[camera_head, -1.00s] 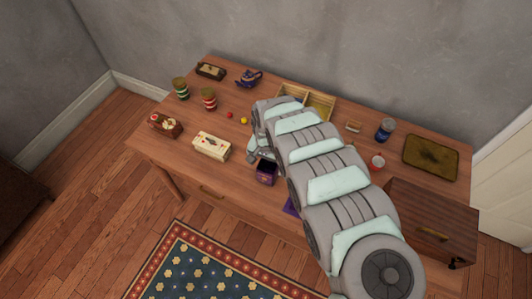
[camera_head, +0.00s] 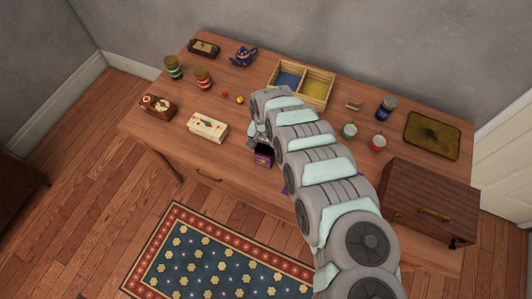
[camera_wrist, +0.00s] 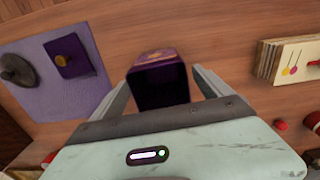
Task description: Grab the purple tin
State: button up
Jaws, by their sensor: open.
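The purple tin (camera_head: 263,159) stands near the front edge of the table, partly hidden by my arm in the head view. In the wrist view the purple tin (camera_wrist: 160,80) sits between the two fingers of my gripper (camera_wrist: 160,88), with a dark opening facing the camera. My gripper is open, one finger on each side of the tin. A gap shows on the tin's right; its left side is close to the finger, and I cannot tell whether they touch. A purple lid with a gold knob (camera_wrist: 65,55) lies on a purple cloth (camera_wrist: 35,95) to the left in the wrist view.
A divided wooden tray (camera_head: 303,104) is at the back. A wooden cabinet (camera_head: 428,190) stands at the right. The table between box and tin is clear.

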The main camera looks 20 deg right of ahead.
aim_at(266, 153)
notch_tip(266, 153, down, 3)
jog(key=shift+w+f+b, duration=0.1)
jog(key=shift+w+b, duration=0.05)
jog(key=shift+b, duration=0.2)
jog(key=shift+f, duration=0.45)
jog(key=shift+r, duration=0.1)
jog(key=c, duration=1.7)
